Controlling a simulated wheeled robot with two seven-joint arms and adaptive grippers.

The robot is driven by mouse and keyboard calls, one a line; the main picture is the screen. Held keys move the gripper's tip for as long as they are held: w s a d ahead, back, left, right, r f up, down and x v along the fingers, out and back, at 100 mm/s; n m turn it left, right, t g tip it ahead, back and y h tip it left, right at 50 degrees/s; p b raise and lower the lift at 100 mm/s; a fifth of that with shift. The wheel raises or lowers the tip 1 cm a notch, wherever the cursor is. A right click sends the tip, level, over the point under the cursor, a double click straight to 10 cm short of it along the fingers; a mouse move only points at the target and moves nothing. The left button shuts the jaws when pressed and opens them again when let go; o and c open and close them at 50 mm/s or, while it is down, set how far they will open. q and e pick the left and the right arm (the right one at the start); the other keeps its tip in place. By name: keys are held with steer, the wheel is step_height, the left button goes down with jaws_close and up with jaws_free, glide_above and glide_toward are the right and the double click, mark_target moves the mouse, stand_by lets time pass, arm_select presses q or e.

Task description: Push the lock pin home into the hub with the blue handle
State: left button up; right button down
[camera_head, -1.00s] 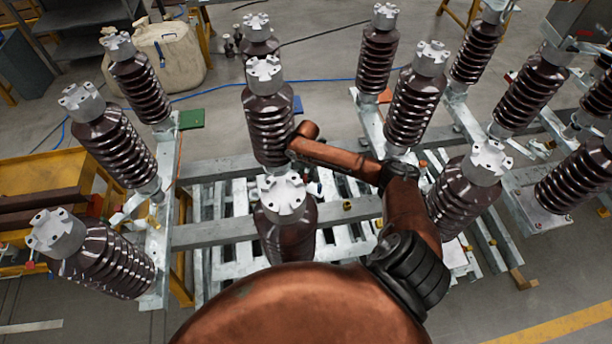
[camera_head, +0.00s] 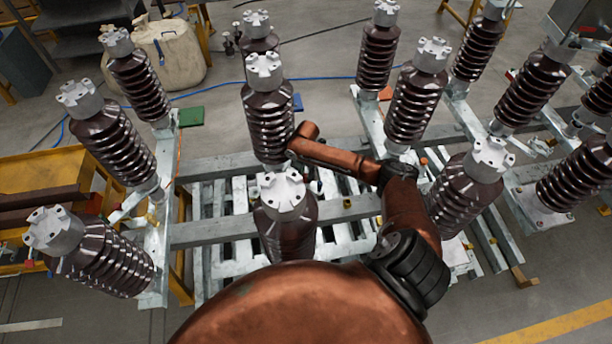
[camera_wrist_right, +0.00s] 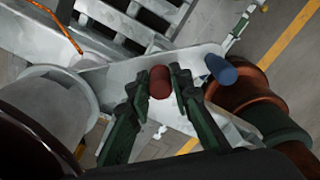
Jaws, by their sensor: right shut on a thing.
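In the right wrist view, my right gripper (camera_wrist_right: 159,84) has its two dark green fingers shut on a red cylindrical handle (camera_wrist_right: 160,80), seen nearly end on. A blue handle (camera_wrist_right: 220,68) sticks out to the right of it, apart from the fingers, above a pale metal plate (camera_wrist_right: 120,80). In the head view my copper-coloured right arm reaches over the frame, and the gripper's fingers cannot be made out. The lock pin and the hub cannot be told apart clearly. My left gripper is not in view.
Brown ribbed insulators with grey metal caps stand around my arm, one close in front (camera_head: 285,215) and one at its right (camera_head: 465,190). A galvanized slatted frame (camera_head: 215,236) lies below. A yellow cart (camera_head: 45,172) stands at the left.

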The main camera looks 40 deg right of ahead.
steer(key=shift+f, duration=0.6)
steer(key=c, duration=1.7)
jaws_free()
steer(key=shift+o, duration=0.2)
step_height(320, 180, up, 12)
